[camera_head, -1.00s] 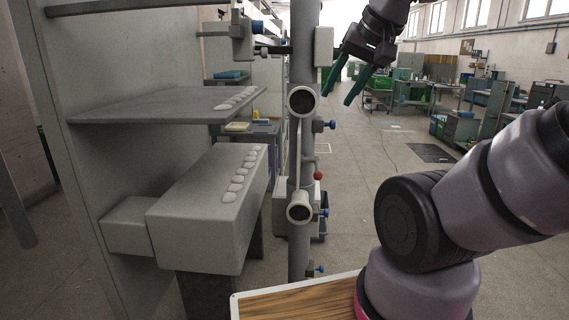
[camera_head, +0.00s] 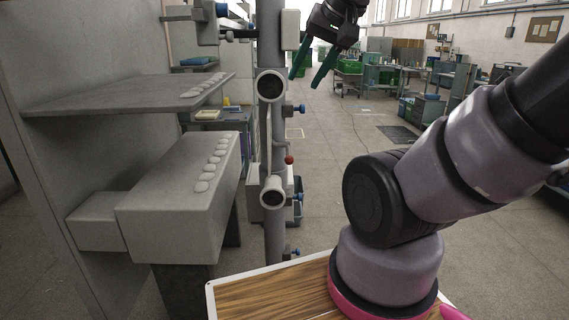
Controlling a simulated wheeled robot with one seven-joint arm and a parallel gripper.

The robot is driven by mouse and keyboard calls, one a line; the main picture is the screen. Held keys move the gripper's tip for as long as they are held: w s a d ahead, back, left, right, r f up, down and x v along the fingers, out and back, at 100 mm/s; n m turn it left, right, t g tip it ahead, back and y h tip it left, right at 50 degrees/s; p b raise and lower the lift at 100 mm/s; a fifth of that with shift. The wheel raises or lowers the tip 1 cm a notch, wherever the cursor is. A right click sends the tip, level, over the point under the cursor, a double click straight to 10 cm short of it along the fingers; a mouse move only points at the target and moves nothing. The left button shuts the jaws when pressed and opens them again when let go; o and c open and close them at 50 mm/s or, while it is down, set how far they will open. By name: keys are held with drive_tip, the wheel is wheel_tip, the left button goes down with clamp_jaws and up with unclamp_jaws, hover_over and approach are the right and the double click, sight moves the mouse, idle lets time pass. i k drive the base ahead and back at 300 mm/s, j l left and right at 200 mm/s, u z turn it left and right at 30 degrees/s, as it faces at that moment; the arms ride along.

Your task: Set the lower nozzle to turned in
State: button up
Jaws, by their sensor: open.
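Two round nozzles with dark open ends sit on a grey vertical post (camera_head: 273,230) of the winder. The upper nozzle (camera_head: 270,86) and the lower nozzle (camera_head: 271,193) both point toward my camera. A thin rod with a red knob (camera_head: 289,159) stands between them. Blue knobs sit on the post's right side, one beside the lower nozzle (camera_head: 299,197). My gripper (camera_head: 306,80) has teal fingers, spread apart and empty. It hangs at the top, to the right of the post and above the upper nozzle, apart from both nozzles.
A grey shelf (camera_head: 130,92) and a grey box with several pale buttons (camera_head: 185,200) stand left of the post. My wooden-topped base is at the bottom. The floor right of the post (camera_head: 345,150) is clear. Workbenches stand far behind.

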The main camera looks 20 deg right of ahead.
sight(273, 197)
drive_tip(key=l+u, duration=0.4)
drive_tip(key=l, duration=2.25)
drive_tip(key=i+l+u, duration=0.1)
drive_tip(key=i+l, duration=0.2)
drive_tip(key=l, duration=0.15)
drive_tip(key=i+l+u, duration=0.15)
drive_tip(key=i+l, duration=0.4)
drive_tip(key=i, duration=0.15)
drive_tip(key=i+l+u, duration=0.1)
drive_tip(key=i, duration=0.25)
drive_tip(key=l, duration=0.1)
